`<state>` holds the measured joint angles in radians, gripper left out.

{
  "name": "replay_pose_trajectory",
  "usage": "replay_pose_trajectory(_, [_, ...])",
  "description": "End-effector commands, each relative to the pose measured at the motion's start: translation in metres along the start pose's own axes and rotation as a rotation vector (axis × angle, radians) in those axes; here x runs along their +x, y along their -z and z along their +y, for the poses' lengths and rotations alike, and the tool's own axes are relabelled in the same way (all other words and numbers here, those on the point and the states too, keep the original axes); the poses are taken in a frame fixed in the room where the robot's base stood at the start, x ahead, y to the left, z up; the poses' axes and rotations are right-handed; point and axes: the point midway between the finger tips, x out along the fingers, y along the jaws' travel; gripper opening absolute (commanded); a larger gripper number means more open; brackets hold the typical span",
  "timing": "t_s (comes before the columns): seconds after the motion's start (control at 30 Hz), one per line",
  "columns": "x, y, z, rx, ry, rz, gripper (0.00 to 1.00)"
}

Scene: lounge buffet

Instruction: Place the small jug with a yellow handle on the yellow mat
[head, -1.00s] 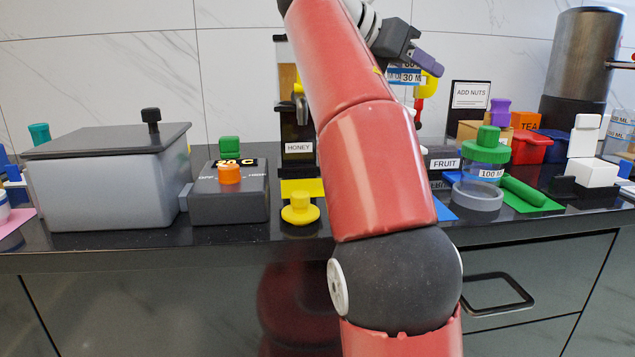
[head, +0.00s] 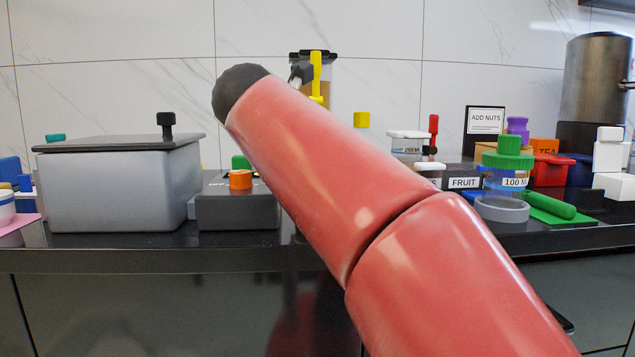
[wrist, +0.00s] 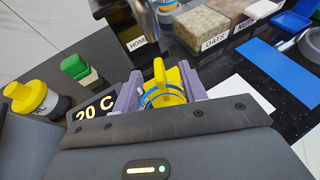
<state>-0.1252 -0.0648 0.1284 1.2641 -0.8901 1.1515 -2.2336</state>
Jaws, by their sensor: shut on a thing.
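In the wrist view the small jug (wrist: 161,93) has a yellow upright handle and a blue-marked rim. My gripper (wrist: 160,97) has purple fingers on either side of it and is shut on it. The jug's lower part is hidden by the gripper body. In the head view my red arm hides the gripper and the jug. I cannot make out the yellow mat in either current view; the arm covers the counter where it showed earlier.
The grey box (head: 120,190) and control box with an orange knob (head: 240,180) stand left. The wrist view shows its 20 C display (wrist: 95,108) close to the fingers, a yellow-topped thing (wrist: 30,97) at left, and a blue mat (wrist: 280,72) at right. A green-lidded jar (head: 506,165) stands right.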

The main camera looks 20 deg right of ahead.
Motion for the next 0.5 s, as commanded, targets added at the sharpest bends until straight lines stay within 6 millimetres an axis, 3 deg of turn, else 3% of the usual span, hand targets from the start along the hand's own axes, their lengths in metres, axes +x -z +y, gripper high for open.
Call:
replay_pose_trajectory(0.1, [0.024, 0.003, -0.001, 0.000, 0.003, 0.000, 0.11])
replay_pose_trajectory(0.37, [0.044, 0.004, -0.001, 0.001, 0.002, 0.000, 0.11])
replay_pose_trajectory(0.5, [0.065, 0.006, -0.001, 0.000, 0.004, 0.001, 0.11])
